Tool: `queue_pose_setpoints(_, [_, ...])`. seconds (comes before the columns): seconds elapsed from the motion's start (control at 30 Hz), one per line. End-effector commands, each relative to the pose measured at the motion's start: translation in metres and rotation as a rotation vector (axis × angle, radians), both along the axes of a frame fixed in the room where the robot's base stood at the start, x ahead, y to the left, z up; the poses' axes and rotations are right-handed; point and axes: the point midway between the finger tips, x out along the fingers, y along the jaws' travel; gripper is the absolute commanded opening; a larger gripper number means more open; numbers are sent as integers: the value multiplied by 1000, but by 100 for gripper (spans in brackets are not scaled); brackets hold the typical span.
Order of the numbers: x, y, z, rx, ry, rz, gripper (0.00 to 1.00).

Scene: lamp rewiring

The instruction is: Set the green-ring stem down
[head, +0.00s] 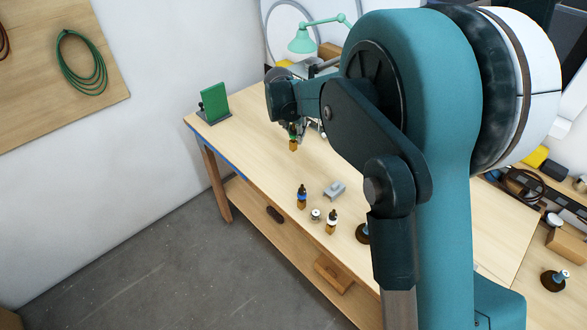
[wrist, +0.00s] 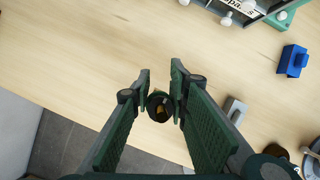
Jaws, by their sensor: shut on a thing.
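The green-ring stem (head: 293,145) is upright in my gripper (head: 293,131) over the far left part of the workbench in the head view. Its lower end is amber, and its top is partly hidden by the fingers. In the wrist view the stem (wrist: 160,106) shows end-on as a dark round piece between the fingertips of my gripper (wrist: 159,92). The fingers are closed on it. I cannot tell whether its foot touches the bench top.
A blue-ring stem (head: 301,198), a white-ring stem (head: 332,222), a small round part (head: 316,215) and a grey block (head: 335,190) stand nearer on the bench. A green panel (head: 214,104) stands at the far left corner. The wood around the held stem is clear.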

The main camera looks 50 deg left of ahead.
Motion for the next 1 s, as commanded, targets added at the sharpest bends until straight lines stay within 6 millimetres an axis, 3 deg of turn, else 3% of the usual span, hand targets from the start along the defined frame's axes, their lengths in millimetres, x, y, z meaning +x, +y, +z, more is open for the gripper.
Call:
queue_pose_setpoints(0.37, [0, 0, -3, 0, 0, 0, 0])
queue_pose_setpoints(0.8, [0, 0, -54, 0, 0, 0, 0])
queue_pose_setpoints(1.0, [0, 0, -62, 0, 0, 0, 0])
